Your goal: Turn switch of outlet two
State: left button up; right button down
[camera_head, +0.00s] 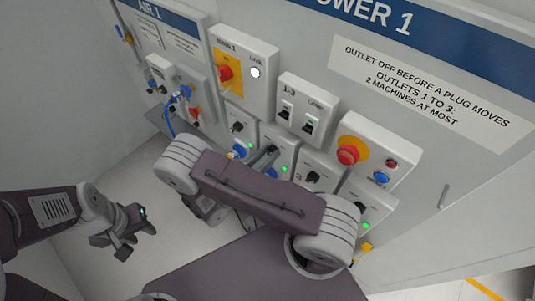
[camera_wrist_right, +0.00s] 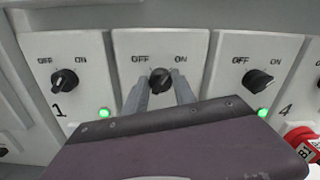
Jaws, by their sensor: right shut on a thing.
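In the right wrist view, the outlet two plate (camera_wrist_right: 196,47) is the middle one, between outlet one's plate and the third plate. Its black switch knob (camera_wrist_right: 160,78) sits below the OFF and ON marks, and its handle looks about upright. My right gripper (camera_wrist_right: 160,92) is shut on this knob, one finger on each side. Its number and lamp are hidden there by my gripper. In the head view, the plate (camera_head: 291,146) shows partly above my right arm, with a green lamp (camera_head: 284,168). My left gripper (camera_head: 125,238) is open and empty, away from the panel.
Outlet one's knob (camera_wrist_right: 65,81) and the third plate's knob (camera_wrist_right: 257,80) stand close on either side, with green lamps lit. A red emergency button (camera_head: 348,155) and a breaker box (camera_head: 307,110) are above.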

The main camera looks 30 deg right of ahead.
jog(key=n, duration=0.4)
jog(key=shift+n, duration=0.3)
jog(key=n, duration=0.3)
jog(key=shift+w+n+p, duration=0.1)
jog(key=shift+n+p, duration=0.2)
jog(key=shift+p, duration=0.1)
jog(key=n, duration=0.3)
jog(key=shift+f+n, duration=0.1)
jog(key=shift+n, duration=0.2)
jog(key=shift+n+p, duration=0.3)
jog(key=shift+n, duration=1.4)
jog(key=c, duration=1)
grip_release()
